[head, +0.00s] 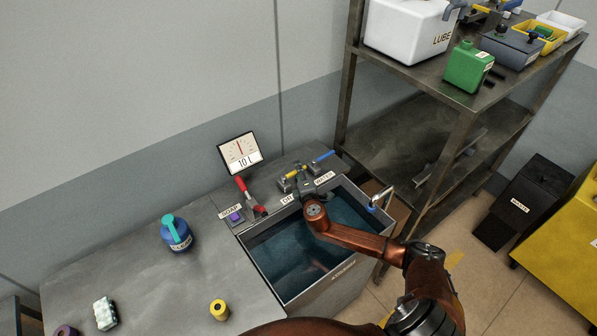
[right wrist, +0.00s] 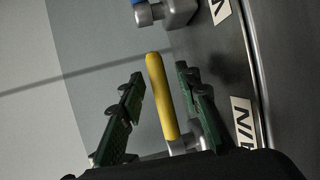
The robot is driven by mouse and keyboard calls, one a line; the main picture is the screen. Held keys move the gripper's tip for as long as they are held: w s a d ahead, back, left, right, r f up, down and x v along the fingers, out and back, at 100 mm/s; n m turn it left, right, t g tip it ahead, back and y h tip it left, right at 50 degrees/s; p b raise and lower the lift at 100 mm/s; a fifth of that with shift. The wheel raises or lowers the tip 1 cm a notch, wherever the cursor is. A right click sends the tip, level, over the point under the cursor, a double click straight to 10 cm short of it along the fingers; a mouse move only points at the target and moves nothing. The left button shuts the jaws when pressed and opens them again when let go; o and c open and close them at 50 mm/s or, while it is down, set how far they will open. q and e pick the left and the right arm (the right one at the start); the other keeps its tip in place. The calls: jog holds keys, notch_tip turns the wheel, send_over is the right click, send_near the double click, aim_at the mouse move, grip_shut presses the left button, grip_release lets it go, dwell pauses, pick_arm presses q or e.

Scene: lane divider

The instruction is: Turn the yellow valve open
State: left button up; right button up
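The yellow valve (head: 296,173) has a bar handle and sits on a grey fitting at the back of the sink unit. In the right wrist view its yellow handle (right wrist: 162,98) stands between the two green fingers of my right gripper (right wrist: 159,76). The fingers are apart, with a visible gap on each side of the handle. In the head view my right arm (head: 350,236) reaches over the sink, and its wrist hides most of the gripper. My left gripper is not in view.
A blue valve (head: 323,157) sits right beside the yellow one. A red lever (head: 243,187) and a gauge (head: 239,153) stand to the left. The water-filled sink (head: 288,262) lies under my arm. A metal shelf (head: 420,165) rises at the right.

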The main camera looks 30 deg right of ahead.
jog(key=shift+c, duration=0.6)
grip_shut()
